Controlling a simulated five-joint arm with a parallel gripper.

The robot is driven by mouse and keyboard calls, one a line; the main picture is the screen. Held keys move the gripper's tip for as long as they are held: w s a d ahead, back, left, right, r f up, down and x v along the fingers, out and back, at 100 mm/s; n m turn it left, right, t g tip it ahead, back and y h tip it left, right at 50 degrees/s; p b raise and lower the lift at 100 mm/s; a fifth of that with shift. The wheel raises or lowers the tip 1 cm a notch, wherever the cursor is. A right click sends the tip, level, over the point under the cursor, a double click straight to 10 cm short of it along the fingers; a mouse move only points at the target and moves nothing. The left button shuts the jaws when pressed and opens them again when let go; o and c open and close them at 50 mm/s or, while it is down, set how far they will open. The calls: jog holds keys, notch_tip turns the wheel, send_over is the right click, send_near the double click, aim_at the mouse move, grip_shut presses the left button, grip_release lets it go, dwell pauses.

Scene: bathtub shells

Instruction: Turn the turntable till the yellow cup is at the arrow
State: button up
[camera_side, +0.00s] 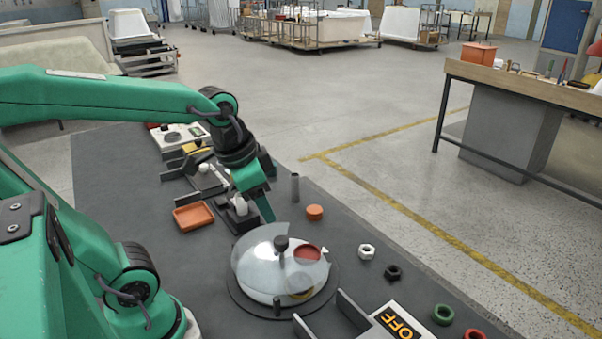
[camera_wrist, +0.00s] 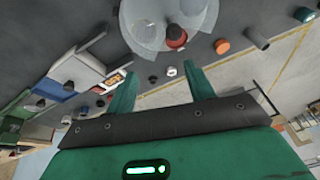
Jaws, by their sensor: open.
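The turntable (camera_side: 250,304) stands on the dark bench in the side view, a pale round plate on a dark base. A clear cover with a dark knob (camera_side: 281,243) seems to lie over it. A red cup (camera_side: 307,253) shows at its right, and also in the wrist view (camera_wrist: 176,38). A yellow patch (camera_side: 301,294), perhaps the yellow cup, shows at the near edge, partly hidden. A short dark post (camera_side: 276,303) stands near that edge. I cannot make out the arrow. My gripper (camera_side: 266,208) is open and empty behind the turntable; its fingers (camera_wrist: 162,86) are apart in the wrist view.
An orange tray (camera_side: 194,216) lies to the left. An orange round piece (camera_side: 314,212) and a grey upright cylinder (camera_side: 295,187) stand behind the turntable. Nuts (camera_side: 367,251) and rings (camera_side: 443,314) lie to the right.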

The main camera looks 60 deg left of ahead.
aim_at(281, 239)
jog(key=shift+w+a+f+m+g, duration=0.6)
jog(key=shift+w+f+m+g, duration=0.05)
jog(key=shift+w+f+m, duration=0.4)
jog(key=shift+w+a+f+m+g, duration=0.65)
jog(key=shift+w+f+m, duration=0.3)
jog(key=shift+f, duration=0.15)
jog(key=shift+w+a+f+m+g, duration=0.6)
jog(key=shift+w+f+m, duration=0.4)
jog(key=shift+f, duration=0.05)
jog(key=shift+f, duration=0.1)
jog(key=shift+f, duration=3.8)
grip_shut()
